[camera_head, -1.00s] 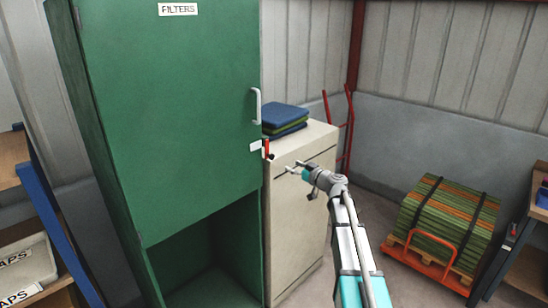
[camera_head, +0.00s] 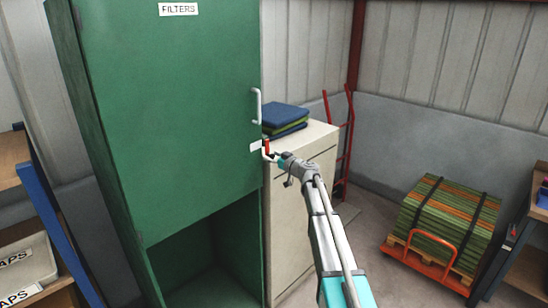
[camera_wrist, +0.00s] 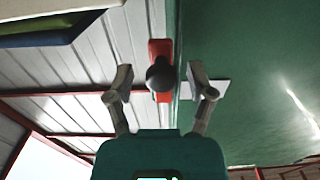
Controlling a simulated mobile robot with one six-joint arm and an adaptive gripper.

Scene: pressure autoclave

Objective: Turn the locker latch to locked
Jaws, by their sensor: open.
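The green locker (camera_head: 165,120) labelled FILTERS stands at the left of the head view with its upper door shut. A small red latch (camera_head: 267,146) sits at the door's right edge, beside a white plate (camera_head: 256,147). In the wrist view the red latch (camera_wrist: 160,60) shows with a dark round knob (camera_wrist: 160,76) in front of it. My gripper (camera_wrist: 160,88) is open, one finger on each side of the knob. In the head view my gripper (camera_head: 272,156) is right at the latch and partly covers it.
A white handle (camera_head: 257,104) is on the locker door above the latch. A cream cabinet (camera_head: 300,190) with folded cloths (camera_head: 285,117) on top stands close to the right. A strapped stack (camera_head: 445,222) on an orange cart is farther right, with open floor between.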

